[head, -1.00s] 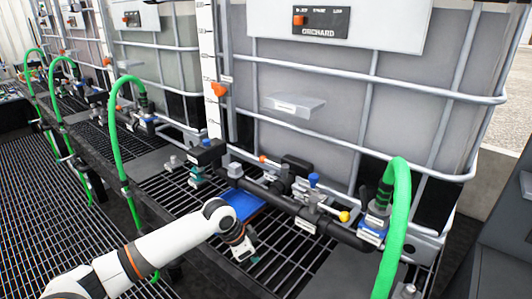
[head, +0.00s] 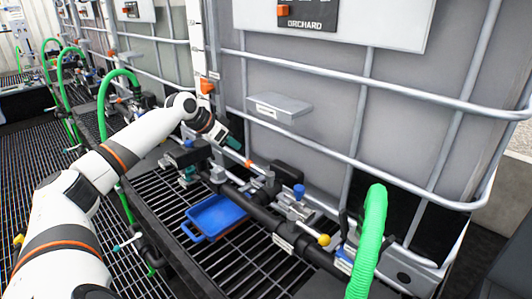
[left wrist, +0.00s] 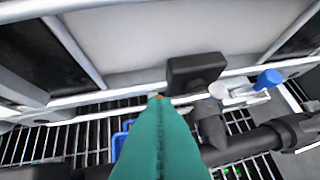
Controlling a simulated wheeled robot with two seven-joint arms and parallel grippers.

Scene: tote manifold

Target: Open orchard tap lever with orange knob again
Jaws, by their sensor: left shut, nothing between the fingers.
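The orange-knobbed tap lever (head: 250,163) is on the manifold below the tank panel marked ORCHARD (head: 307,24). My left gripper (head: 236,144) is just left of and above the knob, its teal fingers shut and empty. In the left wrist view the teal fingers (left wrist: 160,140) cover most of the lever. Only a bit of the orange knob (left wrist: 158,96) shows at their tip; whether they touch it I cannot tell. The black block (head: 287,175) at the tap also shows in the left wrist view (left wrist: 196,72). My right gripper is not in view.
A blue tray (head: 216,215) lies on the grating below the manifold. A blue-knobbed valve (head: 299,191) and a yellow knob (head: 323,240) are to the right. A green hose (head: 370,235) rises at the right. Cage bars (head: 330,155) stand close behind the tap.

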